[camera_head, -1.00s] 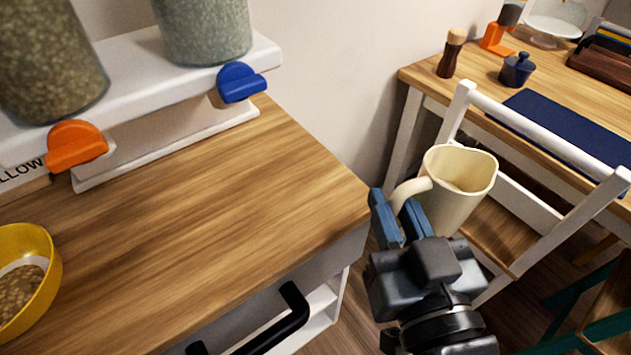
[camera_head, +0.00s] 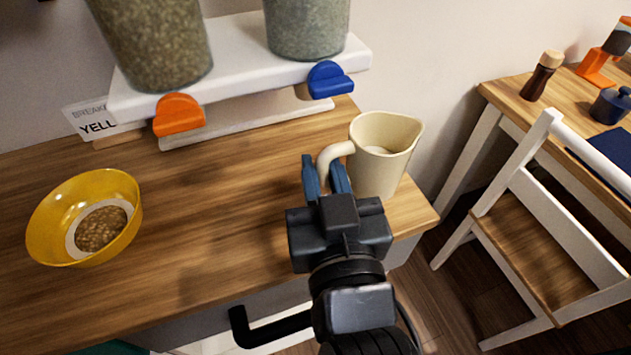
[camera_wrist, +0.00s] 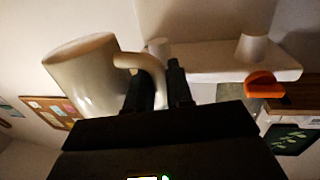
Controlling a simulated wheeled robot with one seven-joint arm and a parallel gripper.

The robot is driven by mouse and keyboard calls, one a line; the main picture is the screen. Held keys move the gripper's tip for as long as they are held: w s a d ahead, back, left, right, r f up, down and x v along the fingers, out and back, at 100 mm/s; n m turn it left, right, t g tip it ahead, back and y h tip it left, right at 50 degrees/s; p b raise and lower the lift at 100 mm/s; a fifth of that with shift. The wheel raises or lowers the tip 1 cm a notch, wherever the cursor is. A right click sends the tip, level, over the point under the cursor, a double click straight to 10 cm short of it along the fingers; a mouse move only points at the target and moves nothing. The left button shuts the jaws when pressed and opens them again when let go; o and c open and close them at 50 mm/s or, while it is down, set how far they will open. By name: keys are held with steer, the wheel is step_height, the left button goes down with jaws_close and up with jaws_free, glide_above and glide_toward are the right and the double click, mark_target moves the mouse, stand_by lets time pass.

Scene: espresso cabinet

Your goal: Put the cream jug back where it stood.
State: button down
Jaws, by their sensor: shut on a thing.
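The cream jug (camera_head: 383,158) is upright in my gripper (camera_head: 327,178), in front of the right end of the wooden cabinet top (camera_head: 240,215) in the head view. My gripper is shut on the jug's handle, at the jug's left side. The jug hides part of the cabinet top's right end; I cannot tell whether its base touches the wood. In the wrist view the jug (camera_wrist: 85,75) shows at the left, its handle running down to the dark fingers (camera_wrist: 160,88).
A white dispenser stand (camera_head: 235,65) with two grain jars, an orange knob (camera_head: 179,115) and a blue knob (camera_head: 330,80) stands at the back. A yellow bowl (camera_head: 50,225) of grain sits at left. A white chair (camera_head: 540,215) and a table (camera_head: 500,92) are at right. The middle counter is clear.

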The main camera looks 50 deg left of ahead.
steer(key=shift+w+a+f, duration=0.2)
steer(key=shift+a+f, duration=0.15)
steer(key=shift+a, duration=0.25)
steer(key=shift+w+a+f, duration=0.15)
steer(key=shift+a+f, duration=0.2)
steer(key=shift+a, duration=0.25)
steer(key=shift+f, duration=2)
steer(key=shift+f+b, duration=0.2)
steer(key=shift+b, duration=0.15)
steer(key=c, duration=1)
jaws_free()
steer(key=shift+r, duration=0.2)
